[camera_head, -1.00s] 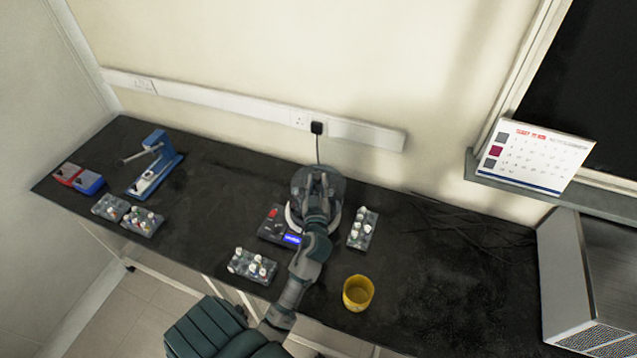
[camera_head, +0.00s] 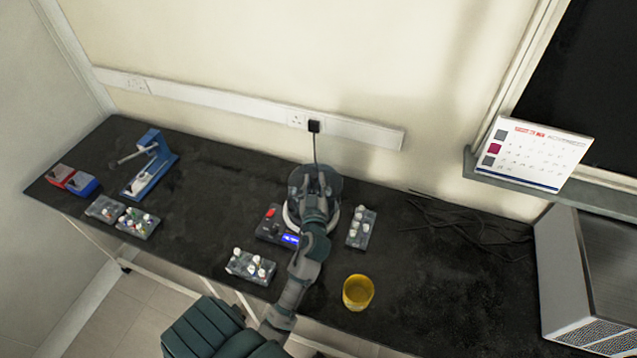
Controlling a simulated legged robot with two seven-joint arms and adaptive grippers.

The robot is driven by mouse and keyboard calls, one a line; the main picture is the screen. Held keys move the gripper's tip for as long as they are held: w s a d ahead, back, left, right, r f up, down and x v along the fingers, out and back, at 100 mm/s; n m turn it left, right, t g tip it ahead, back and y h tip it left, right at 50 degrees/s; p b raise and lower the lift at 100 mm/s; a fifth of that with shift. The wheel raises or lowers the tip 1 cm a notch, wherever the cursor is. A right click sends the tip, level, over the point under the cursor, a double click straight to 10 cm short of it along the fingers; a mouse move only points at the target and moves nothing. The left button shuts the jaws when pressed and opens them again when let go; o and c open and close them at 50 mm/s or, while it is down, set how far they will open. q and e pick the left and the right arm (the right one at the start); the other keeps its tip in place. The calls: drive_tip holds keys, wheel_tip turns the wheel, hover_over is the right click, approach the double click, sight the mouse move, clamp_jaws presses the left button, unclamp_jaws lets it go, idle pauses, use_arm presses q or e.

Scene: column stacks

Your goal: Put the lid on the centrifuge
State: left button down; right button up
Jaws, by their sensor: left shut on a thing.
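The centrifuge (camera_head: 270,226) stands on the black bench, with a red button, a blue lit display and a round white-rimmed bowl. A dark see-through round lid (camera_head: 330,184) is over the bowl. I cannot tell whether it rests fully on the rim. My left gripper (camera_head: 314,184) is over the lid and shut on it; the fingertips are largely hidden by the wrist and arm. My right gripper is not in view.
Tube racks stand close by, right (camera_head: 362,228) and front left (camera_head: 250,266) of the centrifuge. A yellow cup (camera_head: 358,292) is near the front edge. A blue press (camera_head: 150,165) and more racks (camera_head: 138,223) are at left. Loose cables (camera_head: 470,218) lie at right.

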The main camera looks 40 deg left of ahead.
use_arm(q)
drive_tip(key=shift+a+f, duration=0.2)
drive_tip(key=shift+a, duration=0.3)
drive_tip(key=shift+a+f, duration=0.2)
drive_tip(key=shift+a, duration=0.3)
drive_tip(key=shift+d+r, duration=0.15)
drive_tip(key=shift+d, duration=0.6)
drive_tip(key=shift+a, duration=0.1)
drive_tip(key=shift+a+f+b, duration=0.2)
drive_tip(key=shift+a+f, duration=0.15)
drive_tip(key=shift+a, duration=0.35)
drive_tip(key=shift+a+f+b, duration=0.2)
drive_tip(key=shift+a+f, duration=0.1)
drive_tip(key=shift+a, duration=0.35)
drive_tip(key=shift+d+r, duration=0.1)
drive_tip(key=shift+d, duration=0.4)
